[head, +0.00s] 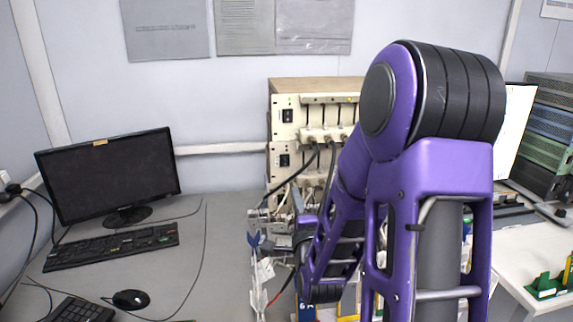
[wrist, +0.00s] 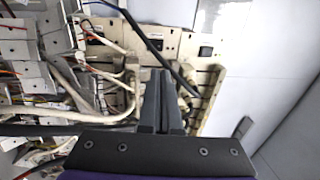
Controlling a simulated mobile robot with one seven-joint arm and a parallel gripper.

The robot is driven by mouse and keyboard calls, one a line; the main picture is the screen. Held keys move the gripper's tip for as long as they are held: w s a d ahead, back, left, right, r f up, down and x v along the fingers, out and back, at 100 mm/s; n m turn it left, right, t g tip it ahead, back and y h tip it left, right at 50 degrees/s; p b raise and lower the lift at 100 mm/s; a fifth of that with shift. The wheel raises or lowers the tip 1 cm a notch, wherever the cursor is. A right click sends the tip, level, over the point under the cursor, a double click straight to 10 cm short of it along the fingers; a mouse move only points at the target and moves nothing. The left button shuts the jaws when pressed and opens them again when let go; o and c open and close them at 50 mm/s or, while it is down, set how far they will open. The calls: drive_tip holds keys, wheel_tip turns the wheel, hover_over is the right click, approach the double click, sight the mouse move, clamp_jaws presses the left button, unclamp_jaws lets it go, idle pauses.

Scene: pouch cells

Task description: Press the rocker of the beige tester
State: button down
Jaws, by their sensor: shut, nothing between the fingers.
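The beige tester (head: 312,101) stands at the back of the bench as stacked units with cables plugged into the front. A black rocker (head: 287,116) shows on the upper unit and another (head: 284,160) on the lower unit. In the wrist view the tester front (wrist: 182,42) has two dark rockers, one (wrist: 155,44) just beyond my fingertips and one (wrist: 207,52) to the right. My gripper (wrist: 160,72) is shut and empty, its fingers pointing toward the tester front. I cannot tell whether the fingertips touch it. My arm hides much of the tester's right side in the head view.
A dark cable (wrist: 150,40) crosses close to the fingertips, and pale cables and connectors (wrist: 110,75) crowd the left. A monitor (head: 108,172), keyboard (head: 112,247) and mouse (head: 131,299) occupy the bench's left. Bare bench (head: 220,225) lies between mouse and tester.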

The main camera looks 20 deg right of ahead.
sight(285, 158)
drive_tip(key=shift+w, duration=0.1)
drive_tip(key=p+x, duration=0.1)
drive_tip(key=x, duration=1.3)
drive_tip(key=shift+p, duration=0.35)
drive_tip(key=shift+r, duration=0.15)
